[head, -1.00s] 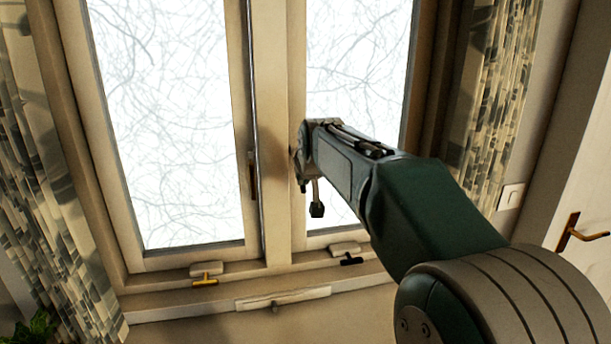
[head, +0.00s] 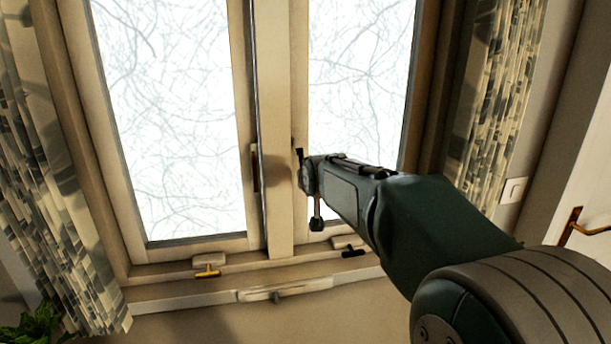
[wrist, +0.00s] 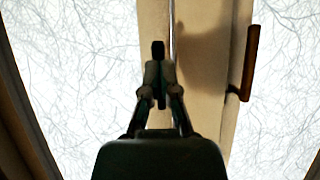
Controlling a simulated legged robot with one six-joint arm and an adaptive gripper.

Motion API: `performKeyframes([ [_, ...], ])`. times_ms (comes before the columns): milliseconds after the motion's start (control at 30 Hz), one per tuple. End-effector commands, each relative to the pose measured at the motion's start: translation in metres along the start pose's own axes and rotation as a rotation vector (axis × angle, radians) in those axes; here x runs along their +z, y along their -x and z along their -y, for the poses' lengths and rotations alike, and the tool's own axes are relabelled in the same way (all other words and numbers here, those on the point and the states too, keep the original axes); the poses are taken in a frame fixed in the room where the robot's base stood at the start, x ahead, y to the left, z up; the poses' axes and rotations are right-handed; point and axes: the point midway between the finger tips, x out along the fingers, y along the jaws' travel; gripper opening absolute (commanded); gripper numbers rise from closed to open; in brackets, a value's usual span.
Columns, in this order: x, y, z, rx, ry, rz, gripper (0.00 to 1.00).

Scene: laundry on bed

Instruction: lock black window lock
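My gripper (wrist: 158,75) is at the window's middle post, in front of the right pane's left edge in the head view. In the wrist view its fingertips are close together on both sides of a slim black piece, which looks like a handle or lock. A black tip (head: 299,155) also shows just above the gripper in the head view. I cannot tell whether the fingers grip it; my gripper hides most of it. Another black lock piece (head: 353,252) lies low on the right window's bottom frame, clear of the gripper.
A brown handle (head: 254,168) is on the left sash, right of my fingers in the wrist view (wrist: 251,62). A yellow lock piece (head: 207,272) is at the left window's bottom. Patterned curtains (head: 500,90) hang at both sides. A door handle (head: 573,228) is at the right.

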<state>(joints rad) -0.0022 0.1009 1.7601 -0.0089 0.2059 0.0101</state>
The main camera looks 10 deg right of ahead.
Motion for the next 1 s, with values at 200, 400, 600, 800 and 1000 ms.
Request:
performKeyframes([
  [200, 0.006, -0.014, 0.000, 0.000, 0.000, 0.004, 0.00],
  [400, 0.009, -0.025, 0.000, 0.000, 0.000, 0.005, 0.00],
  [600, 0.008, -0.024, 0.000, 0.000, 0.000, 0.004, 0.00],
  [800, 0.003, -0.021, 0.000, 0.000, 0.000, 0.002, 0.00],
  [1000, -0.004, -0.017, 0.000, 0.000, 0.000, 0.003, 0.00],
])
